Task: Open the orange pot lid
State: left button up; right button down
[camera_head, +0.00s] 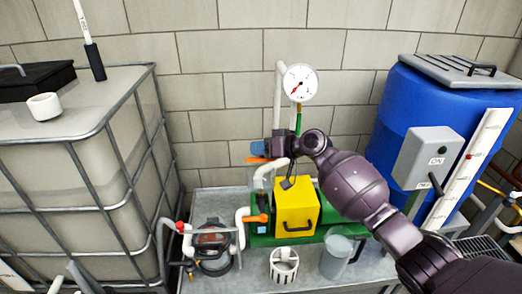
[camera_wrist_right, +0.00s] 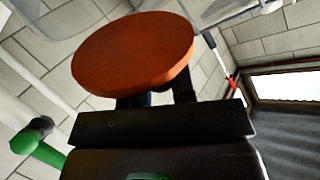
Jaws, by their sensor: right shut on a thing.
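An orange round lid (camera_wrist_right: 135,55) fills the upper middle of the right wrist view, seen as a flat tilted disc. My right gripper (camera_wrist_right: 158,98) is shut on it, with dark fingers showing below its rim. In the head view, my right gripper (camera_head: 275,152) is raised in front of the wall below the gauge. An orange edge (camera_head: 257,160), likely the lid, shows just left of it. A dark round pot (camera_head: 212,243) with a reddish inside stands on the bench, lower left and apart from the gripper. My left gripper is not in view.
A yellow box (camera_head: 296,208) stands on the grey bench (camera_head: 310,266), near white pipes and a dial gauge (camera_head: 300,83). A white basket (camera_head: 284,265) and a clear beaker (camera_head: 336,255) stand in front. A caged tank (camera_head: 90,165) is left, a blue barrel (camera_head: 400,110) right.

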dwell(0.4)
jog(key=c, duration=0.9)
grip_release()
jog(key=shift+c, duration=0.2)
jog(key=v, duration=1)
jog(key=shift+d+p, duration=0.35)
jog(key=shift+s+r, duration=0.1)
jog(key=shift+r, duration=0.05)
